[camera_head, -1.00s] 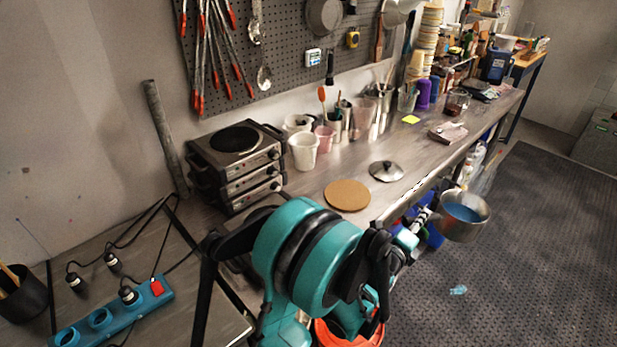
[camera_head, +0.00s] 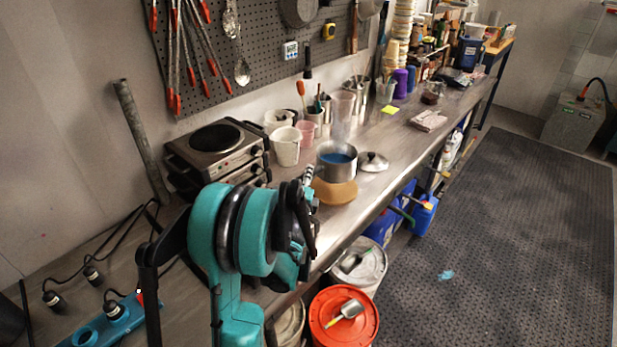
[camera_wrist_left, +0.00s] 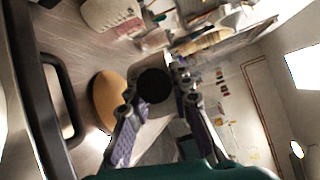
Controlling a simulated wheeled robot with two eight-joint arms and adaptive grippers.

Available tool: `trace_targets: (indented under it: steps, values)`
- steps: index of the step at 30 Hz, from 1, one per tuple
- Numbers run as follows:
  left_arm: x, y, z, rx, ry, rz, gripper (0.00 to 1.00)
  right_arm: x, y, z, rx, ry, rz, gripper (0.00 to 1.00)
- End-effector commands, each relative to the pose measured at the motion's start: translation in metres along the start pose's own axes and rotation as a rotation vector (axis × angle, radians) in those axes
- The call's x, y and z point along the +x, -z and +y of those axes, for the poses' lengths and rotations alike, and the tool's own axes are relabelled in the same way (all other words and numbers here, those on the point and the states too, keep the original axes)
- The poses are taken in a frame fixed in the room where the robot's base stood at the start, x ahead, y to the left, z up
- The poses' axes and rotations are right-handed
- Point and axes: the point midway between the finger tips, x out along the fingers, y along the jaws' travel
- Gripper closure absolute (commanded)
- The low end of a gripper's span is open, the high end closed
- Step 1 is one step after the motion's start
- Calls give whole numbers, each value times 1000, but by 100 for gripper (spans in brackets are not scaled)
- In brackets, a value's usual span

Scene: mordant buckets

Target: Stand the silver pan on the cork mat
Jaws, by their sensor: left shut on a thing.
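The silver pan (camera_head: 337,171) holds blue liquid, with faint steam above it. In the head view it is upright over the back part of the round cork mat (camera_head: 335,192); the mat's front part shows below it. I cannot tell whether the pan touches the mat. My left gripper (camera_head: 308,182) is shut on the pan's handle, at the left of the pan. In the left wrist view a dark round shape sits between the fingers (camera_wrist_left: 153,108), and the cork mat (camera_wrist_left: 105,98) is to the left. My right gripper is not in view.
A pan lid (camera_head: 373,162) lies just right of the mat. A white beaker (camera_head: 286,147) and a pink cup (camera_head: 306,132) stand behind. The stacked hot plates (camera_head: 215,145) are to the left. An orange-lidded bucket (camera_head: 344,314) stands below the bench's front edge.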

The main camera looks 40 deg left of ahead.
Motion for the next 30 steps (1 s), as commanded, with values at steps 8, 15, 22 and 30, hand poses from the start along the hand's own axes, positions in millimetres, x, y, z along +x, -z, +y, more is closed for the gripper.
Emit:
trace_targets:
  steps: [8, 15, 22, 30]
  values:
    - [1, 4, 13, -2, 4, 2, 100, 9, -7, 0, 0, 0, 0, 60]
    - [2, 9, 33, -2, 4, 2, 100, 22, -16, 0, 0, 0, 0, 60]
    - [2, 14, 50, -2, 4, 2, 100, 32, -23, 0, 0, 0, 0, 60]
    - [2, 15, 54, -2, 4, 2, 100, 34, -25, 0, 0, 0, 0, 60]
